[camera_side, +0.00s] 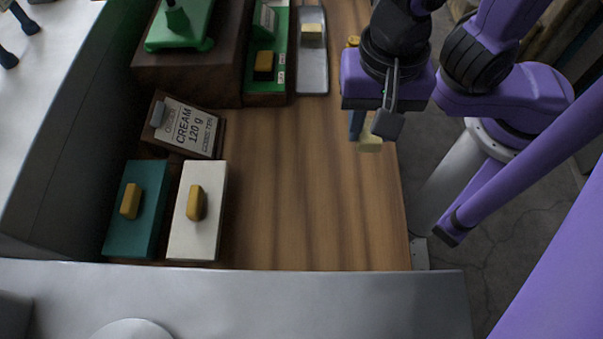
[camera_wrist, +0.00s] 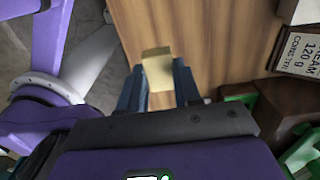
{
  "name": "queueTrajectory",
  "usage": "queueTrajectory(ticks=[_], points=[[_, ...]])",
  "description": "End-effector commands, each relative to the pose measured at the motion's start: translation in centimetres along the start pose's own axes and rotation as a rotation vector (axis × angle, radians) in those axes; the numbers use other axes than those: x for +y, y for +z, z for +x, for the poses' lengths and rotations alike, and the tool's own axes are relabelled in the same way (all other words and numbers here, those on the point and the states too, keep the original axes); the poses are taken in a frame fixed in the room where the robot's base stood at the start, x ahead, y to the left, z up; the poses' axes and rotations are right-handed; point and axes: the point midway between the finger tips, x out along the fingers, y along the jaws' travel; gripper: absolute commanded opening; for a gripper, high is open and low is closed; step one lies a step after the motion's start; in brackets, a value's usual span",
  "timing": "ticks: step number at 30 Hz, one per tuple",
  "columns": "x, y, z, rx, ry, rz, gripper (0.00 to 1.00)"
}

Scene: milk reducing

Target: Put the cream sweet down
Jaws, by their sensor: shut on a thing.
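A pale cream sweet (camera_wrist: 157,70) is held between the two fingers of my gripper (camera_wrist: 160,82) in the wrist view. In the side view the cream sweet (camera_side: 370,143) shows below my gripper (camera_side: 362,126), near the right edge of the wooden table (camera_side: 300,180). The sweet appears above the wood, but its exact height is hard to tell. My gripper is shut on it, and the fingers are partly hidden by the wrist in the side view.
A "CREAM 120 g" sign (camera_side: 187,127) stands at the left. A teal block (camera_side: 150,180) and a white block (camera_side: 212,180) each bear a yellow piece. A metal tray (camera_side: 313,75) at the back holds another pale piece. The table's middle and front right are clear.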

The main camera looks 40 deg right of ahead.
Motion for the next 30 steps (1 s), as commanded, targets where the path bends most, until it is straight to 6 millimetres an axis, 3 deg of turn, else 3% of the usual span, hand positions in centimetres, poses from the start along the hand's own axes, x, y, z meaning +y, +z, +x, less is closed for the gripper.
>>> queueTrajectory(ticks=[11,18,30], points=[[-4.7,1.3,2.3,0.002,0.004,0.002,0.04],[-6.8,1.9,5.1,0.002,0.005,0.000,0.04],[-8.8,2.5,7.5,0.000,0.000,0.000,0.04]])
